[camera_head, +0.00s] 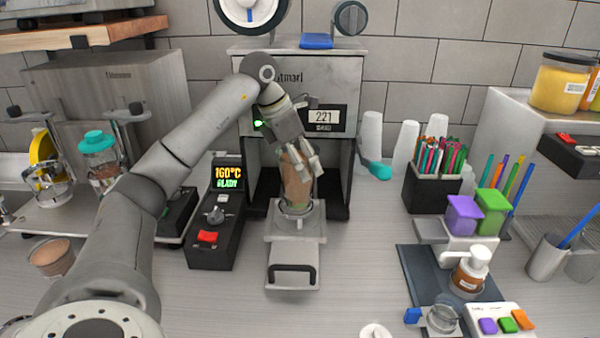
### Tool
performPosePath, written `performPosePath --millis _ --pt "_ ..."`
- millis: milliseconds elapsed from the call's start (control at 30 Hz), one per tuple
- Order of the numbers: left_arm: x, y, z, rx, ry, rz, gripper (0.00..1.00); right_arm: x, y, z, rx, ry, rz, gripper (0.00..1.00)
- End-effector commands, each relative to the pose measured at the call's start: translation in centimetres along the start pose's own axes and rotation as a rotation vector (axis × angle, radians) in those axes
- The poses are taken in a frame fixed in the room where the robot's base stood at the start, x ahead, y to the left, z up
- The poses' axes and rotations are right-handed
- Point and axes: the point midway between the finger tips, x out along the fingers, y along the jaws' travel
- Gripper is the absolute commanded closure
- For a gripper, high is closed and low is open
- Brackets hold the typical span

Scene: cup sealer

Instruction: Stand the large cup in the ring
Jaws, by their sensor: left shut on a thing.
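The large cup (294,184) is tall, with brownish contents and a green tint near its bottom. It is upright or nearly so at the ring (295,206) on the pulled-out tray of the cup sealer (350,66). Its lower end is at the ring's opening; I cannot tell whether it is fully seated. My left gripper (301,166) reaches in from the left and above and is shut on the cup's upper part. The fingers hide part of the cup's rim. My right gripper is not in view.
A control box (214,225) with a lit display stands left of the tray. White cups (405,148), a straw holder (433,188) and a pump bottle (470,272) stand to the right. Another brown-filled cup (52,258) is at far left. The counter directly right of the tray is clear.

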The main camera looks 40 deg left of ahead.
Motion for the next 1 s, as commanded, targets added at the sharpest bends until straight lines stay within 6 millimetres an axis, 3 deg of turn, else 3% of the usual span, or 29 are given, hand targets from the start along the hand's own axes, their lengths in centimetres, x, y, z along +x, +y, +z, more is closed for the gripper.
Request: performPosePath --millis 200,467,1000 --pt "1.2 1.3 -0.6 -0.004 0.0 0.001 0.81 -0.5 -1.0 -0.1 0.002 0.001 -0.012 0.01" --pt "3.6 1.2 -1.6 -0.001 -0.001 0.001 0.81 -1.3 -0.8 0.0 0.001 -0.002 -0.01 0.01" --pt "4.5 1.2 -1.9 -0.001 -0.004 0.001 0.81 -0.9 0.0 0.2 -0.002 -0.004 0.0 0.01"
